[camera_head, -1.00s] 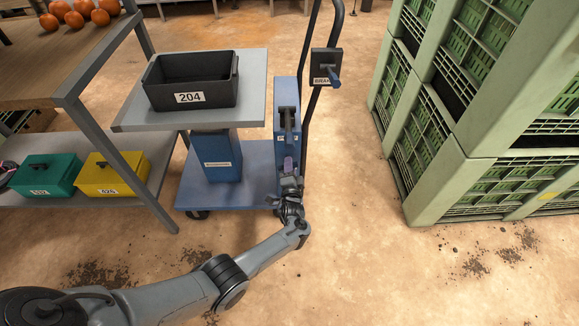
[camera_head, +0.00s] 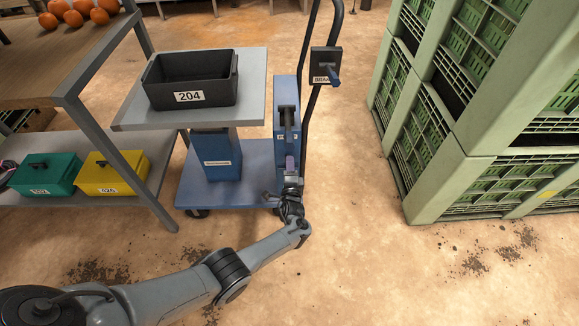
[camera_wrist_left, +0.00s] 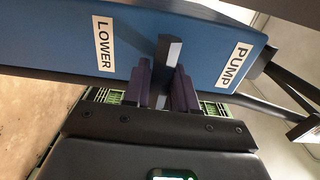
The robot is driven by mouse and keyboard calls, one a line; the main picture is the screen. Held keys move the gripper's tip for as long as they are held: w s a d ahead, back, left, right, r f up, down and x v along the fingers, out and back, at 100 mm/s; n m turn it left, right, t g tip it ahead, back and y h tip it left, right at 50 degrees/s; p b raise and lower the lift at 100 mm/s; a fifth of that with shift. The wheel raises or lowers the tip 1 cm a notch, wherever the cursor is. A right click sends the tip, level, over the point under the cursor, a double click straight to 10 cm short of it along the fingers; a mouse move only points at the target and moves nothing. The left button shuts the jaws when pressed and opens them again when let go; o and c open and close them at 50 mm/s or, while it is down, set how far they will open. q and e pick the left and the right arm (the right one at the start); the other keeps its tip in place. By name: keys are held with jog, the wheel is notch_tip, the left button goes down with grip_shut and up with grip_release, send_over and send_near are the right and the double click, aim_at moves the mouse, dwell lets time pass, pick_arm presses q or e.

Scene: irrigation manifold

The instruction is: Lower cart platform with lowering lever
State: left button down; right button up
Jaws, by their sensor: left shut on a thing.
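The blue cart (camera_head: 235,190) has a grey platform (camera_head: 255,85) that is raised on a blue column (camera_head: 213,150). Its blue control post (camera_head: 286,95) stands at the platform's right. In the left wrist view, LOWER (camera_wrist_left: 104,44) and PUMP (camera_wrist_left: 233,66) labels sit either side of the dark lowering lever (camera_wrist_left: 168,52). My left gripper (camera_head: 290,165) is at the lower front of the post. It is shut on the lever, with a purple finger on each side of it in the wrist view. My right gripper is not in view.
A black bin (camera_head: 190,82) marked 204 rests on the platform. A brake box (camera_head: 326,66) is on the cart's handle. A shelf with green (camera_head: 45,174) and yellow (camera_head: 112,174) boxes stands left. Green crates (camera_head: 450,130) stack at right. Floor in front is clear.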

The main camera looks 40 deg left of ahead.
pick_arm(q)
jog(key=shift+f, duration=0.25)
jog(key=c, duration=1.2)
grip_release()
jog(key=shift+o, duration=0.8)
jog(key=shift+r, duration=0.1)
jog(key=shift+w+a+r, duration=0.1)
jog(key=shift+w, duration=0.1)
jog(key=shift+s+d+r+p, duration=0.1)
jog(key=shift+s+d+p, duration=0.25)
jog(key=shift+s+p, duration=0.05)
jog(key=p+v, duration=0.4)
jog(key=v, duration=0.6)
jog(key=shift+p, duration=0.4)
